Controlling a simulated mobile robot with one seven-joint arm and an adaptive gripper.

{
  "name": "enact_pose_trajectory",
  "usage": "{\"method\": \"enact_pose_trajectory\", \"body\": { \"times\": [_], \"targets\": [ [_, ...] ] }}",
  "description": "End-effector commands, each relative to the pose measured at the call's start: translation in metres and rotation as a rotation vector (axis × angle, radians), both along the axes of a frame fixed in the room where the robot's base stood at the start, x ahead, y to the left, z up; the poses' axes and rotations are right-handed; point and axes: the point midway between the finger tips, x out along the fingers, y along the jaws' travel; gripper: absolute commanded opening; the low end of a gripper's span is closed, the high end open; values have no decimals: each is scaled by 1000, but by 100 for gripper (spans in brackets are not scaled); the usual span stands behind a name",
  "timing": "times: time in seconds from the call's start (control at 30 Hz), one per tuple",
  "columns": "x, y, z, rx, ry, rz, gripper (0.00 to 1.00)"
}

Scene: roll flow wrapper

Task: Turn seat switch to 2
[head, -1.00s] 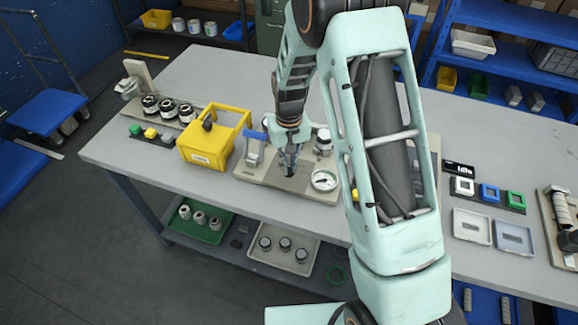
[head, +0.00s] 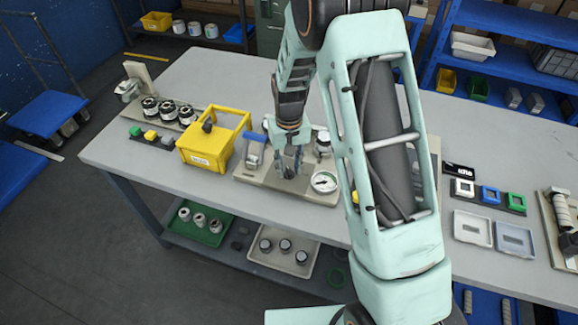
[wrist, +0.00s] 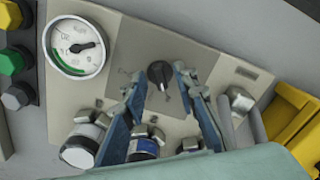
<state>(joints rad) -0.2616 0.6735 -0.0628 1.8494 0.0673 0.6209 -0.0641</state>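The switch is a dark round knob (wrist: 159,73) on a grey square plate (wrist: 150,103) on a beige panel (wrist: 206,62). Small marks around the knob are too blurred to read, so I cannot tell its setting. In the wrist view my gripper (wrist: 161,82) has its two blue fingers spread, with the knob between and slightly beyond the tips. No finger clearly touches it. In the head view my gripper (head: 289,168) hangs over the panel, left of the white gauge (head: 324,182), and largely hides the knob.
The gauge (wrist: 76,47) is at upper left in the wrist view. Capped fittings, one with a blue band (wrist: 143,148), sit close to the fingers. A yellow crate (head: 205,157) stands left of the panel. Bare table (head: 225,75) lies behind.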

Motion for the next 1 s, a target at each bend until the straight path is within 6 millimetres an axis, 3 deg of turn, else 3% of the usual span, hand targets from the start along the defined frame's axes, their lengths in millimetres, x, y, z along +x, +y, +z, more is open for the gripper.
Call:
{"method": "enact_pose_trajectory", "body": {
  "times": [0.17,0.6,0.8,1.0],
  "targets": [
    [1,0,18,1,-4,0,27],
    [1,0,104,1,-4,0,27],
    [0,0,119,0,-1,0,27],
    [0,0,120,0,0,0,27]
  ]
}}
